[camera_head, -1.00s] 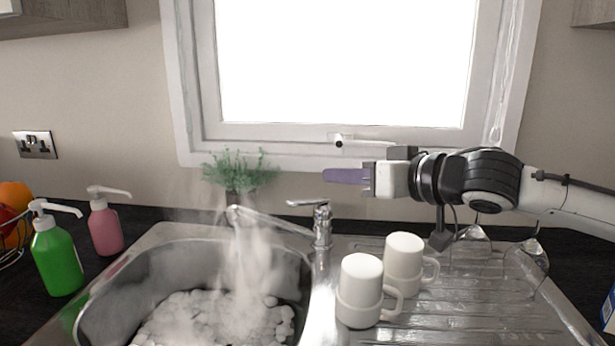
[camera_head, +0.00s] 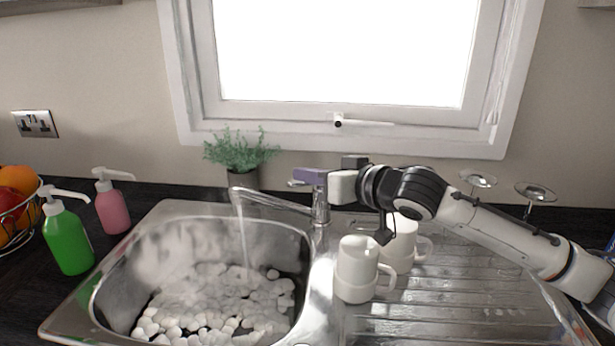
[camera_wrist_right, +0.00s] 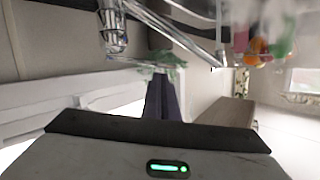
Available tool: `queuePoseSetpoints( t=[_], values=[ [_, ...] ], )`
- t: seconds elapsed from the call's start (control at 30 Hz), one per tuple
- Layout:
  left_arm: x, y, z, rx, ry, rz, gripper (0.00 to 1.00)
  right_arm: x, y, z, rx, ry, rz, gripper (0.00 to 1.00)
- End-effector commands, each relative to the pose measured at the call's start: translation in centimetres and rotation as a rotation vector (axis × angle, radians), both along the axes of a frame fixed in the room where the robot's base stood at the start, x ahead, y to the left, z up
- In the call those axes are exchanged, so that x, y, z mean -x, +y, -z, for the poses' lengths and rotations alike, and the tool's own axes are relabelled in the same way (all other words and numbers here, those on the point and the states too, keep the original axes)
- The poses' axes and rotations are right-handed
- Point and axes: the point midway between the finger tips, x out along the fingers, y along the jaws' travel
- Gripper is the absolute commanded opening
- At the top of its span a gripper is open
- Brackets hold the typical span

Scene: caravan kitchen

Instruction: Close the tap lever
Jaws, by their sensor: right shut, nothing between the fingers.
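The chrome tap (camera_head: 320,206) stands behind the sink, and its spout (camera_head: 268,199) reaches left over the basin. Water runs from the spout's end. The tap lever (camera_head: 297,183) sticks out to the left at the top of the tap. My right gripper (camera_head: 312,176) is shut and empty, its purple fingers at the top of the tap by the lever. I cannot tell whether they touch. In the right wrist view the purple fingers (camera_wrist_right: 161,98) are together and the tap (camera_wrist_right: 114,35) shows at upper left. My left gripper is not in view.
The sink (camera_head: 110,285) holds several white pebble-like pieces. Two white mugs (camera_head: 357,270) stand on the drainer below my right arm. Upturned glasses (camera_head: 535,192) stand behind it. A potted plant (camera_head: 240,153) is behind the spout. Green (camera_head: 66,240) and pink (camera_head: 112,207) pump bottles stand left.

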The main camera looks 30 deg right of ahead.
Motion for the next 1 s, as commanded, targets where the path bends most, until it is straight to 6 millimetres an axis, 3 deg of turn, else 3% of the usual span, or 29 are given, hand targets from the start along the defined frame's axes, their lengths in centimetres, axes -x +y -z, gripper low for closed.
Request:
queuePoseSetpoints(
  t=[0.4,0.7,1.0],
  values=[
    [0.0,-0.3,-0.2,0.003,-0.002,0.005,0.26,0.1,0.1,0.4,0.004,0.0,-0.001,0.0],
    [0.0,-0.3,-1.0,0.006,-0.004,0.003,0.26,0.2,0.9,2.7,0.207,-0.025,-0.003,0.0],
    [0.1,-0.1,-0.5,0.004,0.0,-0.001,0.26,0.2,0.7,3.3,0.227,-0.022,0.001,0.0]
  ],
)
